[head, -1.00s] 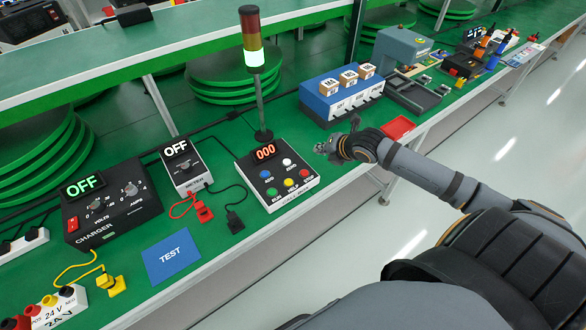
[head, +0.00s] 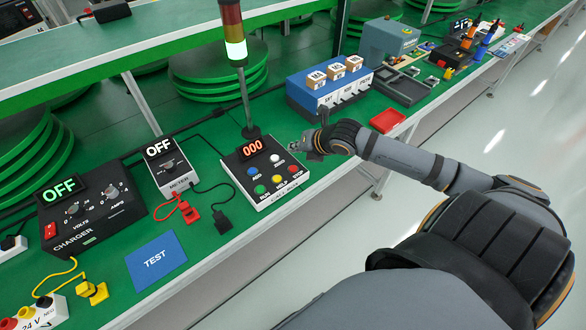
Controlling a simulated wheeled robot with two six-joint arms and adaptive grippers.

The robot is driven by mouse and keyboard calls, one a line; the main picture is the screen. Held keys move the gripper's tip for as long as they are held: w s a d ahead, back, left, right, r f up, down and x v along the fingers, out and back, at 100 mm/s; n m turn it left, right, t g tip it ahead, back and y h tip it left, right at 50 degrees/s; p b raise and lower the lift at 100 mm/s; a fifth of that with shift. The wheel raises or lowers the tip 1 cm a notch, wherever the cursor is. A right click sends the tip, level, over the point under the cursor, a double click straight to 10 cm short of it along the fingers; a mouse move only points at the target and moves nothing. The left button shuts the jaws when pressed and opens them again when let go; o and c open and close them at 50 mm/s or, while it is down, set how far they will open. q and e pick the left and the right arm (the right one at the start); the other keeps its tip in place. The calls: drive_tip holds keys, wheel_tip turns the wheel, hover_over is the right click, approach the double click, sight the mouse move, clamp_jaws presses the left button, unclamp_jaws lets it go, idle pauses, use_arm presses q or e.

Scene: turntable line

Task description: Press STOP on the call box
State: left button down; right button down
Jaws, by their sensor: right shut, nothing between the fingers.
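The call box (head: 262,197) is a black-topped box with white sides on the green bench. Its red display reads 000. The red STOP button (head: 295,169) sits at its right, next to the yellow HELP button (head: 282,179) and green RUN button (head: 260,190). A blue button (head: 252,171) and a white button (head: 275,158) form the back row. My right gripper (head: 297,145) is shut and empty, just beyond the STOP button on the right. It looks apart from the box, though its exact height is unclear. My left gripper is not in view.
A signal tower (head: 234,30) with its lowest section lit stands behind the box. A red tray (head: 387,121) lies right of my gripper. A blue unit (head: 330,90) with small boxes is behind. The meter (head: 171,171), charger (head: 88,208) and blue TEST mat (head: 156,257) are left.

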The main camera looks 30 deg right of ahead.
sight(295, 169)
wheel_tip(295, 169, down, 6)
drive_tip(key=b, duration=0.4)
drive_tip(key=shift+r, duration=0.1)
drive_tip(key=shift+f+b, duration=0.25)
drive_tip(key=shift+b, duration=0.15)
drive_tip(key=shift+f, duration=0.1)
idle(0.6)
drive_tip(key=shift+f+b, duration=0.3)
drive_tip(key=shift+b, duration=0.15)
drive_tip(key=shift+f+b, duration=0.4)
drive_tip(key=shift+b, duration=0.1)
idle(0.4)
drive_tip(key=shift+r, duration=0.15)
drive_tip(key=shift+r+p, duration=0.7)
